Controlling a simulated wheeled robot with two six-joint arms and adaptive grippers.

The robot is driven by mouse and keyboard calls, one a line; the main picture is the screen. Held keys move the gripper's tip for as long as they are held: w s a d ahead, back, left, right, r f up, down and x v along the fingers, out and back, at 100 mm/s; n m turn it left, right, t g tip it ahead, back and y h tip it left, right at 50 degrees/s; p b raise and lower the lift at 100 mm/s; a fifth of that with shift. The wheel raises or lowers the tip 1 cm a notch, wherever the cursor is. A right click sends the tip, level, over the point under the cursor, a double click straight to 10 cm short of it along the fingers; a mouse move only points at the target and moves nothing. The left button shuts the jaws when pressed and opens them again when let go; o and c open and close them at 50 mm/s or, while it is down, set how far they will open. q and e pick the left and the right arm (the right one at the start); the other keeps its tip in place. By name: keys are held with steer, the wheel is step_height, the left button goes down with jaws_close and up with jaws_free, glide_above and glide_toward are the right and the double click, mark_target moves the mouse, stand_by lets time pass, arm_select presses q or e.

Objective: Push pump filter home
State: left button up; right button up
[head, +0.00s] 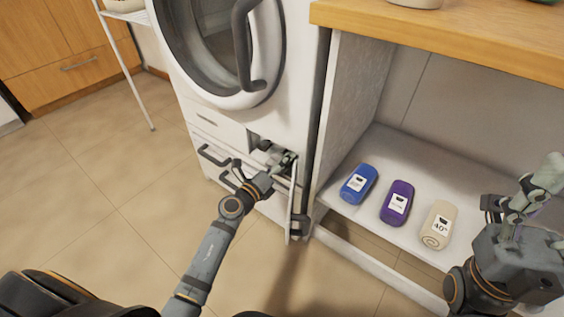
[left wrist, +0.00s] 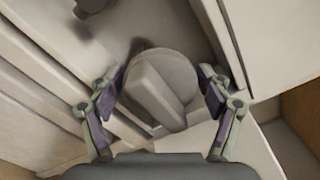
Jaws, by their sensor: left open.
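The pump filter (left wrist: 160,88) is a round grey cap with a raised bar grip across it, seen in the left wrist view. My left gripper (left wrist: 158,92) is open, with one finger on each side of the cap; I cannot tell whether the fingers touch it. In the head view my left gripper (head: 262,170) is at the low opening of the white washing machine (head: 212,118), and it hides most of the filter there. My right gripper (head: 520,203) is at the far right, away from the machine; its finger gap is unclear.
The filter flap (head: 292,205) stands open, edge-on, just right of my left gripper.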

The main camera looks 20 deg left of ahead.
arm_select(q)
steer(key=shift+c, duration=0.3)
steer(key=c, duration=1.5)
steer(key=p+x, duration=0.1)
steer(key=x, duration=0.4)
steer(key=shift+w, duration=0.1)
steer(key=o, duration=1.2)
steer(key=shift+r, duration=0.1)
steer(key=o, duration=0.4)
steer(key=shift+c, duration=0.2)
